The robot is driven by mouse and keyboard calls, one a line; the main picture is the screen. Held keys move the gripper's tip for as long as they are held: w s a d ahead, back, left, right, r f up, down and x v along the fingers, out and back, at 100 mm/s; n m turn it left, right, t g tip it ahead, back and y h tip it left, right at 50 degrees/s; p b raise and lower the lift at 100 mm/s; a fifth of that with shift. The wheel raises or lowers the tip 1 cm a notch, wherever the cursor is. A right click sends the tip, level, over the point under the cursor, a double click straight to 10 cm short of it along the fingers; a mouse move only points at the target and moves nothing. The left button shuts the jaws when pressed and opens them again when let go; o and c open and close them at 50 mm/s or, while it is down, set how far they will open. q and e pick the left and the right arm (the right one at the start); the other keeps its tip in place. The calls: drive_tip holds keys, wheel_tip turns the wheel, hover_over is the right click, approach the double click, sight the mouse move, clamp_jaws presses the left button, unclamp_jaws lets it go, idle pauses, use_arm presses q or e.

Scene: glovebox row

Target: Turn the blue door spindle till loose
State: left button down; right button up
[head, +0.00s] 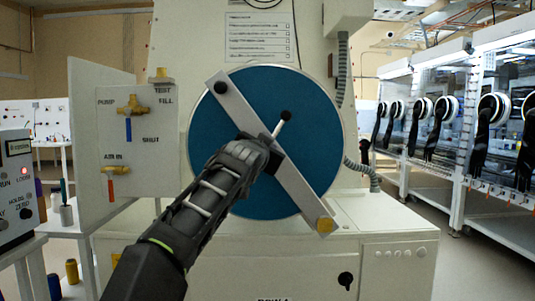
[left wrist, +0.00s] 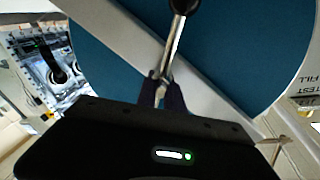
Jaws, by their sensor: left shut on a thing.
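The round blue door (head: 235,125) stands upright in the middle of the head view, with a grey bar (head: 300,198) running across it from upper left to lower right. The spindle handle (head: 281,124), a short metal rod with a black knob, sticks out near the door's centre, tilted up and right. My left gripper (head: 270,146) is shut on the spindle at the rod's lower end. In the left wrist view the rod (left wrist: 174,42) rises from between the gripper's fingers (left wrist: 162,92). The gripper hides the spindle's hub. My right gripper is not in view.
A panel with valves (head: 129,109) marked pump, test, fill and shut stands left of the door. A grey hose (head: 342,70) hangs at the right. A white cabinet top (head: 370,220) lies below the door. Gloveboxes (head: 450,110) line the right side, beyond open floor.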

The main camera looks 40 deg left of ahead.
use_arm(q)
drive_tip(key=shift+f, duration=0.1)
drive_tip(key=c, duration=1.5)
unclamp_jaws()
drive_tip(key=b+v, duration=0.3)
drive_tip(key=v, duration=0.4)
drive_tip(key=shift+s+d, duration=0.2)
drive_tip(key=shift+s, duration=0.15)
